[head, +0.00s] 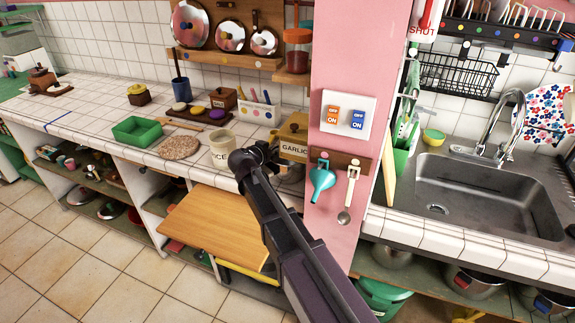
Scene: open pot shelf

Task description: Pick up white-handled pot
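My gripper (257,154) is at the far end of my dark arm, above the front edge of the tiled counter, close to the beige "RICE" canister and the "GARLIC" jar. Its fingers are small and dark, and I cannot tell whether they are open or shut. I cannot make out a white handle on any pot. Metal pots stand on the open shelf under the sink: one plain-looking (392,257), one with a red handle (473,283), one with a blue handle (545,301). More small pots (110,210) sit on the low shelf at left, too small to tell their handles.
A wooden board (217,228) juts out below the counter, left of my arm. A pink pillar (340,205) divides the left counter from the sink (480,195). A green bin (383,297) stands below the pillar. The tiled floor (70,265) at left is clear.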

